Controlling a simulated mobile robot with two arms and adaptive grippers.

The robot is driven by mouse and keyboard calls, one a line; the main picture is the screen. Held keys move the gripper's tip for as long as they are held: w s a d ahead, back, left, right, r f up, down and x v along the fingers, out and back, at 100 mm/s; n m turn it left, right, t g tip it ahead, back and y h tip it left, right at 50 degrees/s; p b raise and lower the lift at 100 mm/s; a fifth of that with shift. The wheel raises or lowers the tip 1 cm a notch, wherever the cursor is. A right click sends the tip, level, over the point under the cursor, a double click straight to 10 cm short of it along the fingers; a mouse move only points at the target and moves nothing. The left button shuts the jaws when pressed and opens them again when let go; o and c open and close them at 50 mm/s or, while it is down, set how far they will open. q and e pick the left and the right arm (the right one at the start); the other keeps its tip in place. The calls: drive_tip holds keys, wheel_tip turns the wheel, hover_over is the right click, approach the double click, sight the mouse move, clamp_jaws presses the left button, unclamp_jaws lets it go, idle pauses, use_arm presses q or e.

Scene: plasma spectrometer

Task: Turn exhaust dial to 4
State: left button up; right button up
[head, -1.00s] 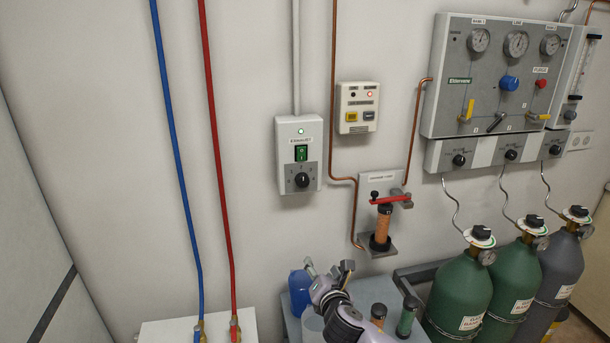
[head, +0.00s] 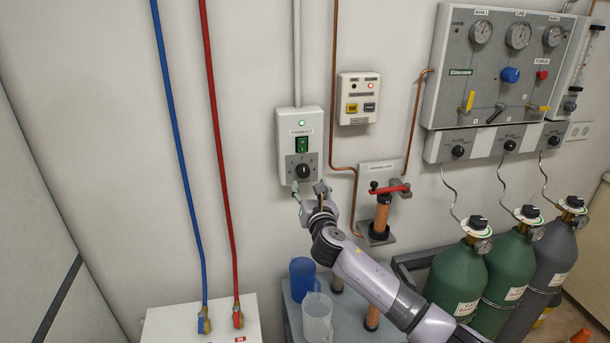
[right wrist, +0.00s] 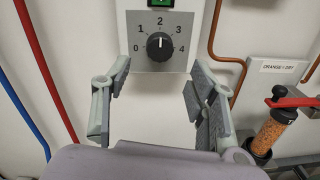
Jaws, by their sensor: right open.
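The exhaust box (head: 284,136) is a white wall unit with a lit green lamp, a green switch (head: 302,145) and a black dial (head: 303,171) on a grey plate. The right wrist view shows the dial (right wrist: 160,46) with its white pointer up, at about 2 on a scale from 0 to 4. My right gripper (head: 311,188) is open just below the dial. In the right wrist view its fingers (right wrist: 152,95) are spread to the left and right below the dial plate, with nothing between them. My left gripper is not in view.
Right of the box are a copper pipe (head: 333,80), a small alarm box (head: 358,98) and an orange drying column (head: 381,216) with a red lever. Below stand a blue jug (head: 302,278) and a clear jug (head: 317,318). Green cylinders (head: 457,277) stand at right.

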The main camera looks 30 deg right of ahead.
sight(304, 173)
drive_tip(key=shift+x, duration=3.55)
drive_tip(key=shift+c, duration=0.5)
drive_tip(key=c, duration=1.1)
